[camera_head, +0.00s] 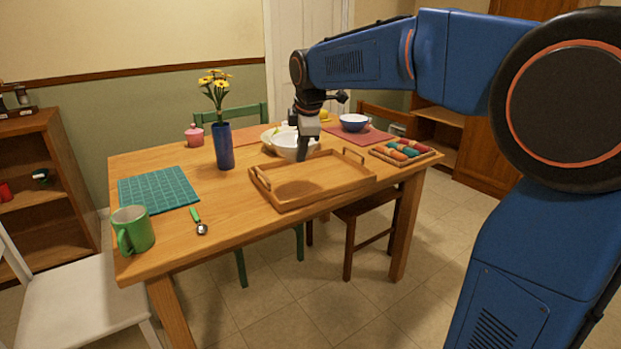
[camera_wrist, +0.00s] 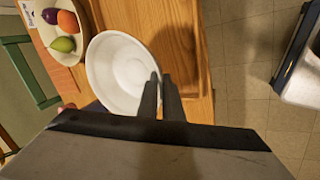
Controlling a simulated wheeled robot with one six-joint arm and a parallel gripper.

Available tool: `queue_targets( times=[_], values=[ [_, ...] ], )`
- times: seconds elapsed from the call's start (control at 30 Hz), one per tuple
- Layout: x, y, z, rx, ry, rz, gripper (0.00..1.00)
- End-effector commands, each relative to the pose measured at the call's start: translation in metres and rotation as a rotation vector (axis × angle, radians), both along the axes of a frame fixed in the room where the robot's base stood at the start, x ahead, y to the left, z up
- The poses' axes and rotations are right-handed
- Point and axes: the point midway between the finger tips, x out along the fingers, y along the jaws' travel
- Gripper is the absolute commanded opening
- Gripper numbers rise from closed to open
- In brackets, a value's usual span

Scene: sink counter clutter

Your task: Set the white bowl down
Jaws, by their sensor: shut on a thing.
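The white bowl (camera_head: 286,146) is upright or nearly so, above the far side of the wooden tray in the head view. In the wrist view the bowl (camera_wrist: 118,70) shows from above and looks empty. My gripper (camera_head: 303,155) is shut on the bowl's right rim, with its dark fingers (camera_wrist: 160,97) close together there. Part of the bowl is hidden behind the fingers. Whether its base touches anything is not clear.
The wooden tray (camera_head: 270,199) is empty, with a shadow on it. A fruit plate (camera_wrist: 82,40) lies close beside the bowl. A blue vase (camera_head: 223,146) with flowers, a blue bowl (camera_head: 354,123) and a box of colourful items (camera_head: 429,156) stand around.

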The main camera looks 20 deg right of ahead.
Motion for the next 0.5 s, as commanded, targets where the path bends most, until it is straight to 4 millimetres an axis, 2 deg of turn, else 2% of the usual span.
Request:
queue_targets(
  times=[0.3, 0.5],
  values=[
    [0.0, 0.001, -0.048, 0.002, 0.001, -0.008, 0.0],
    [0.0, 0.001, -0.061, 0.003, -0.001, -0.007, 0.0]
  ],
)
